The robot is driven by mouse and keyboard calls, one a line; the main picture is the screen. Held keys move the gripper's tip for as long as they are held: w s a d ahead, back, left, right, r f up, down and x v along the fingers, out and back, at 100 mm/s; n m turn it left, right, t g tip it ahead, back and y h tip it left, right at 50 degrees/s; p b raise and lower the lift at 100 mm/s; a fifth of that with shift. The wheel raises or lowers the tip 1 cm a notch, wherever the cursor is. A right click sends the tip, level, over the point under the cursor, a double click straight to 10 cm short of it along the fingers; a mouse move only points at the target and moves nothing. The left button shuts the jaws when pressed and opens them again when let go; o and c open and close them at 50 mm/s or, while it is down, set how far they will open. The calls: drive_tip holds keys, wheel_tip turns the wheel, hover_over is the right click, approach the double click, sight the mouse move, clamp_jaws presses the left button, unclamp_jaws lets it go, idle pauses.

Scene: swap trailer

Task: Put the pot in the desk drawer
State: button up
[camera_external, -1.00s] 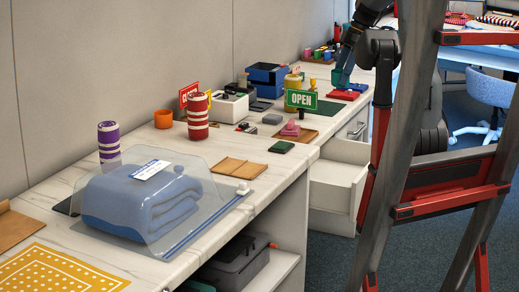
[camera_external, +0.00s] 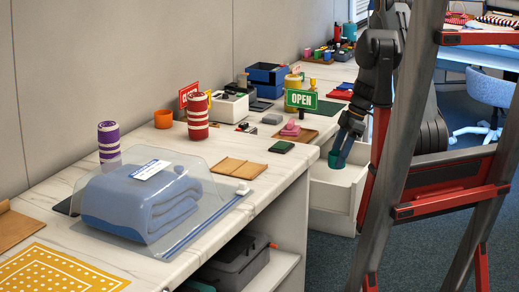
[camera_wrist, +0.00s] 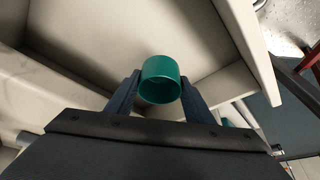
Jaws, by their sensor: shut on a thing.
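The pot is a small green cup-like vessel (camera_external: 337,159), held at the end of my arm over the open desk drawer (camera_external: 331,197). In the wrist view the pot (camera_wrist: 160,80) sits between the two fingers of my gripper (camera_wrist: 160,88), which is shut on it. The pale drawer interior (camera_wrist: 115,35) shows behind the pot in that view. My gripper (camera_external: 341,150) points down at the drawer's mouth in the external view. I cannot tell exactly how far the pot is above the drawer floor.
The marble-topped desk (camera_external: 245,205) carries a green OPEN sign (camera_external: 301,99), a pink item on a wooden tray (camera_external: 290,129) and a blue bin (camera_external: 267,78) near the drawer. A red-and-grey ladder-like frame (camera_external: 440,190) stands at right and partly hides my arm.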

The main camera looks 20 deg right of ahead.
wheel_tip(320, 180, down, 8)
drive_tip(key=shift+f, duration=0.1)
idle(0.4)
drive_tip(key=o, duration=1)
drive_tip(key=shift+f, duration=0.1)
